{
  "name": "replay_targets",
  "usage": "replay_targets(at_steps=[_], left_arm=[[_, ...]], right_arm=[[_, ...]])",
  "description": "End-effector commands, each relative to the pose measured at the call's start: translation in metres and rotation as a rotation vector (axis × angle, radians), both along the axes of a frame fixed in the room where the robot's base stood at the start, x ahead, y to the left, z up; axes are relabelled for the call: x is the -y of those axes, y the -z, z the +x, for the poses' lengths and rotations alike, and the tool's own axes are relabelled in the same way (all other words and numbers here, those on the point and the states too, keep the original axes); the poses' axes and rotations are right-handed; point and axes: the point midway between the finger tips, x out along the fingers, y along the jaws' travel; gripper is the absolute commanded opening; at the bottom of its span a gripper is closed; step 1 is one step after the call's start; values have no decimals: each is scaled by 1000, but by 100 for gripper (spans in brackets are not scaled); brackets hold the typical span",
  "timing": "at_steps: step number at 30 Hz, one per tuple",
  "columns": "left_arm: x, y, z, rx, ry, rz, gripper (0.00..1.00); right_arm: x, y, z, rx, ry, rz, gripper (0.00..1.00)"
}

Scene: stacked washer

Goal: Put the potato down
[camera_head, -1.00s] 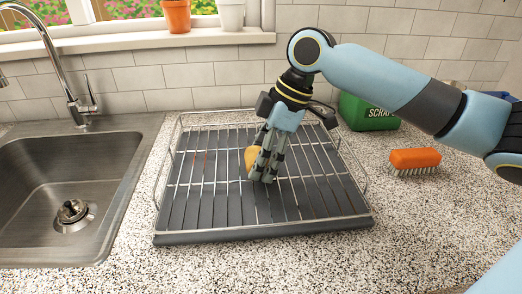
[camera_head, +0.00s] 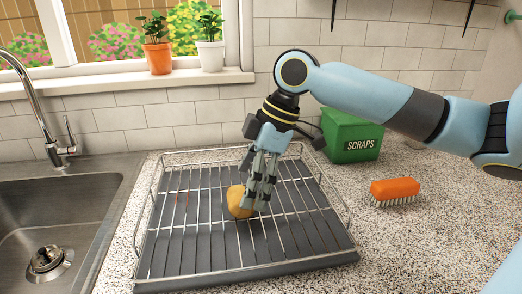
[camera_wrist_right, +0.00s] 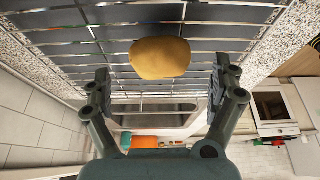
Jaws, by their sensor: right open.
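The potato (camera_head: 238,203) is a yellow-brown lump on the wire dish rack (camera_head: 185,243), near its middle. In the right wrist view the potato (camera_wrist_right: 160,58) lies against the rack wires, ahead of the spread fingers and clear of both. My right gripper (camera_head: 262,207) is open, pointing down, just right of the potato in the head view, its fingers overlapping the potato's right edge. In the wrist view its two fingers (camera_wrist_right: 160,80) stand wide apart with nothing between them. My left gripper is not in view.
A steel sink (camera_head: 60,215) with a faucet (camera_head: 50,110) is at the left. A green scraps bin (camera_head: 350,139) and an orange brush (camera_head: 394,191) stand right of the rack. Potted plants (camera_head: 158,57) sit on the windowsill. The counter at the front right is clear.

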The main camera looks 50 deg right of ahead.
Motion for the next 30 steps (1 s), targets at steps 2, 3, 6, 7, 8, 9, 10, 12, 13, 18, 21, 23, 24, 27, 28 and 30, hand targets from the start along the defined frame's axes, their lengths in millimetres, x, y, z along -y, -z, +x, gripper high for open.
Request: replay_targets(at_steps=[2, 3, 6, 7, 8, 9, 10, 12, 13, 18, 21, 23, 24, 27, 28, 30], left_arm=[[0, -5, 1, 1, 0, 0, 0], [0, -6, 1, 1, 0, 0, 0], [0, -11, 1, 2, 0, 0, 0], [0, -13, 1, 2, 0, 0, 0], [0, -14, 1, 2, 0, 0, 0], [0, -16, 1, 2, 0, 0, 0], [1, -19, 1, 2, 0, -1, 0], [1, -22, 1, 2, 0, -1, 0], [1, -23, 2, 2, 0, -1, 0], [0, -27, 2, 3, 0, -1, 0], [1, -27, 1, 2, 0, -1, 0], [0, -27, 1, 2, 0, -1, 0], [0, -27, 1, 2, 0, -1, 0], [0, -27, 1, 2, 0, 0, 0], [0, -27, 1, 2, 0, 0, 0], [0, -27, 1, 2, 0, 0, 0]], right_arm=[[8, -18, -5, 0, -2, -10, 93], [10, -26, -7, -1, -2, -10, 93], [16, -43, -11, -1, -1, -9, 93], [17, -48, -13, -2, -3, -9, 93], [18, -52, -14, -2, -3, -8, 93], [19, -57, -16, -5, -1, -8, 93], [21, -61, -17, -5, -1, -8, 93], [23, -67, -18, -3, -1, -6, 93], [24, -70, -19, -3, -1, -6, 93], [25, -77, -20, -1, 0, -2, 93], [25, -79, -21, -2, 1, 0, 93], [25, -79, -21, -1, 1, 1, 93], [25, -78, -21, -1, 1, 1, 93], [25, -78, -20, -1, 1, 1, 93], [25, -78, -20, -1, 1, 1, 93], [25, -78, -20, -1, 1, 1, 93]])
